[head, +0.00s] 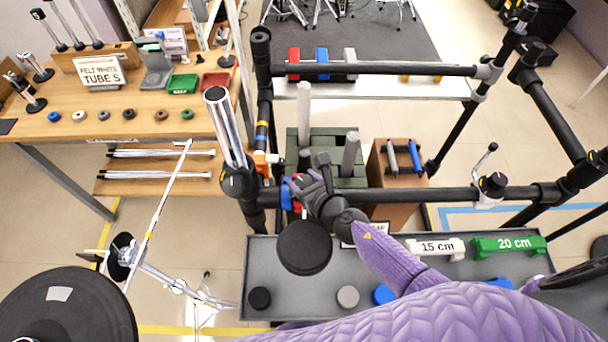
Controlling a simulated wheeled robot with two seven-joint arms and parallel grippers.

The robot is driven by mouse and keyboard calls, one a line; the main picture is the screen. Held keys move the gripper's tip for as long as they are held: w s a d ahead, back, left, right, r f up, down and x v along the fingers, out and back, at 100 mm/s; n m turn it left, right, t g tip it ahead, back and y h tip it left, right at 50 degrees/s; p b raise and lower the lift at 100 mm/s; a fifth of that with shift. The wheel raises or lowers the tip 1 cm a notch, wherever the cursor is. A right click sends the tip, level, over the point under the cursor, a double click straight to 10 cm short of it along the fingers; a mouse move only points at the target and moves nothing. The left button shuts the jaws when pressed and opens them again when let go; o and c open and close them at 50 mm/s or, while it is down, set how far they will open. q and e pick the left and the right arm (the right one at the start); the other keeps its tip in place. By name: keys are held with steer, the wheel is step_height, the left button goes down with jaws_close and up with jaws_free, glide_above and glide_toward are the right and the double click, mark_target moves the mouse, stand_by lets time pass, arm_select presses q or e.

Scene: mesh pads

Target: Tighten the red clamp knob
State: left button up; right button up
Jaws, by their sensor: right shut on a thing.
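The red clamp knob (297,207) shows as a small patch beside a blue part (286,198) on the black rack, near the left upright. My right gripper (298,187) reaches in from the right and is shut on the knob, with its dark fingers hiding most of it. An orange clamp part (261,162) sits on the left upright, just up and left of my gripper. My left gripper is not in view.
Black rack bars (400,195) surround my right arm. Below is a grey tray (262,272) with a white 15 cm block (435,247) and a green 20 cm block (508,245). A wooden table (60,115) stands left; a round black pad (65,308) is at lower left.

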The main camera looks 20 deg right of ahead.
steer(key=shift+m+t+h, duration=0.3)
steer(key=shift+m+h, duration=0.1)
steer(key=shift+m+h+p, duration=0.4)
steer(key=shift+h+p, duration=0.05)
steer(key=shift+h, duration=0.05)
steer(key=o, duration=1.3)
